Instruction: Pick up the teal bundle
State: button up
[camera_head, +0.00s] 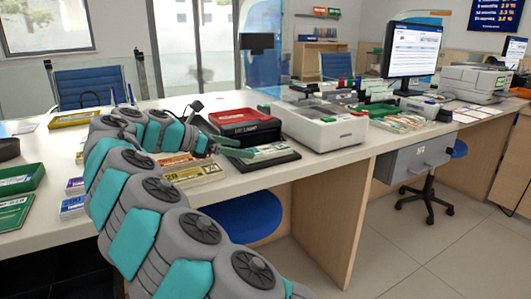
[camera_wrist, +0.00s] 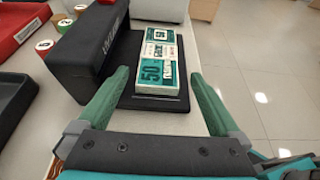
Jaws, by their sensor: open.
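The teal bundle (camera_wrist: 157,62) is a banded stack of notes marked 50, with a pale band across it. It lies flat on a dark pad (camera_wrist: 128,101) in the wrist view, and it also shows in the head view (camera_head: 265,152). My gripper (camera_wrist: 160,75) is open and empty, with its two green fingers spread on either side of the bundle's near end. The fingers appear apart from the bundle; their height above it is hard to tell. In the head view my gripper (camera_head: 228,144) is just left of the bundle, partly hidden by my arm.
Other note bundles (camera_head: 195,175) lie left. The counter's front edge is close by.

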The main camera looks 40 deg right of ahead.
aim_at(260, 150)
jog(key=x, duration=0.5)
jog(key=shift+d, duration=0.4)
jog(key=shift+c, duration=0.2)
jog(key=c, duration=1.5)
jog(key=shift+o, duration=0.2)
jog(key=shift+r, duration=0.1)
jog(key=shift+r, duration=1.7)
jog(key=s+a, duration=0.3)
jog(key=s, duration=0.4)
jog(key=s+a+r+b, duration=0.1)
jog(key=s+a, duration=0.2)
jog(key=s, duration=0.5)
jog(key=shift+r, duration=0.2)
